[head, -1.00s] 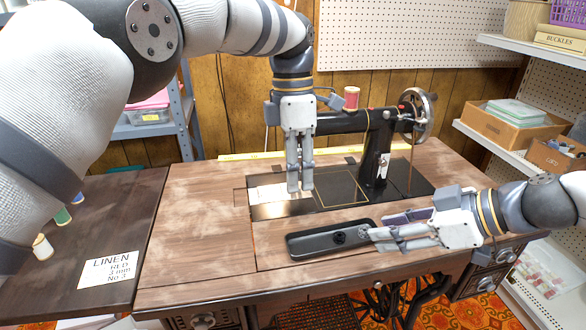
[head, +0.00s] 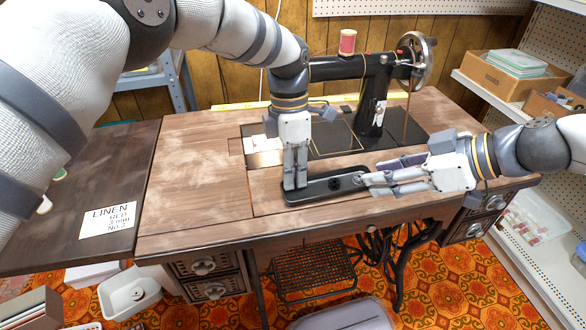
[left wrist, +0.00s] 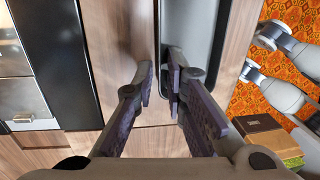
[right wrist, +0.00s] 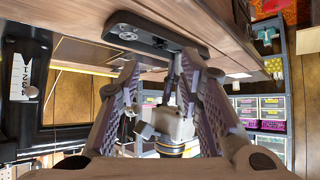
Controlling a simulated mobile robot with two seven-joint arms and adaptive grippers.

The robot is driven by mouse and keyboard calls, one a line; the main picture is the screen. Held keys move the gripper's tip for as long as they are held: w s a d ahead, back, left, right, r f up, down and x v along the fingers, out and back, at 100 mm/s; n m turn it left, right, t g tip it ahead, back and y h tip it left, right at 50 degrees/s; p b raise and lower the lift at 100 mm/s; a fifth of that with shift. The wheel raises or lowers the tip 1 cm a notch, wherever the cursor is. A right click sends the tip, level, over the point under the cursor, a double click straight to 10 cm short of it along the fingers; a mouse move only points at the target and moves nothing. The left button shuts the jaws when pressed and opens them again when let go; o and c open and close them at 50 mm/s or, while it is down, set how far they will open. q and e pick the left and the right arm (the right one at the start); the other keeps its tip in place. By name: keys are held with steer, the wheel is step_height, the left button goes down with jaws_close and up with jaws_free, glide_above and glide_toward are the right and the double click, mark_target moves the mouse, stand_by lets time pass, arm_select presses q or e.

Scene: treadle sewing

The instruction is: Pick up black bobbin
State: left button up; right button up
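A black oblong tray (head: 325,195) lies on the wooden sewing table near its front edge. A dark bobbin, apparently the black one (head: 335,184), sits in the tray; it also shows in the right wrist view (right wrist: 160,43). A greyer bobbin (right wrist: 128,35) sits beside it at the tray's right end. My left gripper (head: 294,187) points down at the tray's left end, its fingers parted around the rim in the left wrist view (left wrist: 162,72); I see nothing between them. My right gripper (head: 366,184) lies level at the tray's right end, open and empty.
The black sewing machine (head: 375,105) stands behind the tray with a red spool (head: 347,42) on top. A label card (head: 107,220) lies on the dark side table. The tabletop left of the tray is clear. Shelves with boxes (head: 515,68) stand at right.

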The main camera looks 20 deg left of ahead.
mark_target(336, 184)
steer(key=shift+o, duration=1.2)
steer(key=shift+a+r, duration=0.15)
steer(key=shift+a, duration=0.1)
steer(key=a+r+m+h, duration=0.65)
steer(key=m+h, duration=0.25)
steer(key=m, duration=0.2)
steer(key=x, duration=0.8)
steer(key=s+x, duration=0.1)
steer(key=x, duration=0.2)
steer(key=shift+w+a+f, duration=0.1)
steer(key=shift+a+f, duration=0.3)
steer(key=shift+f, duration=0.1)
steer(key=shift+c, duration=1.2)
steer(key=shift+d, duration=0.1)
steer(key=c, duration=0.6)
steer(key=shift+o, duration=0.2)
